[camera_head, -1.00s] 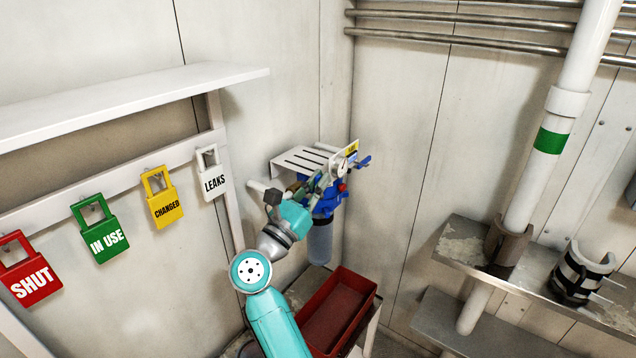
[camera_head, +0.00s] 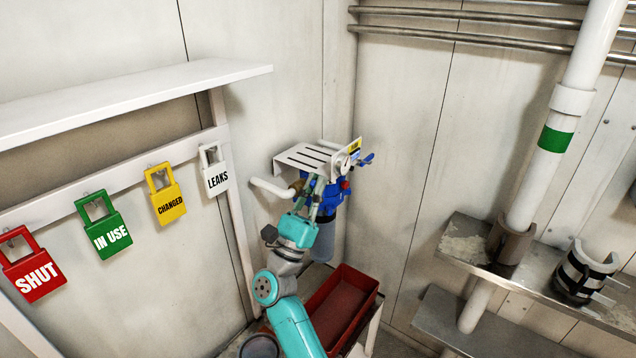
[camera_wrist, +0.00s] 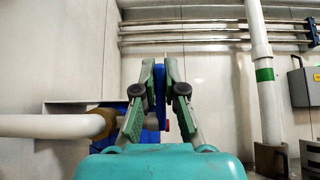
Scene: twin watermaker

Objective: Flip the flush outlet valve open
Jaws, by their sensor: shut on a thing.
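The blue water filter unit (camera_head: 333,192) hangs on the far wall below a slotted white bracket (camera_head: 306,158). A white pipe (camera_head: 270,188) with a brass fitting (camera_head: 297,186) joins it from the left; the pipe (camera_wrist: 45,126) and fitting (camera_wrist: 98,124) also show in the wrist view. My gripper (camera_head: 319,186) is at the unit's front left. In the wrist view my gripper (camera_wrist: 160,68) has its fingers on both sides of a narrow upright blue piece (camera_wrist: 160,82), which looks like the valve lever. The fingers hide part of it, and its angle to the pipe is unclear.
A red tray (camera_head: 343,305) stands below the unit. A second blue handle (camera_head: 367,159) sticks out near the gauge at the right. A shelf (camera_head: 120,105) and hanging lock tags (camera_head: 107,228) are at the left. A large white pipe (camera_head: 540,160) stands at the right.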

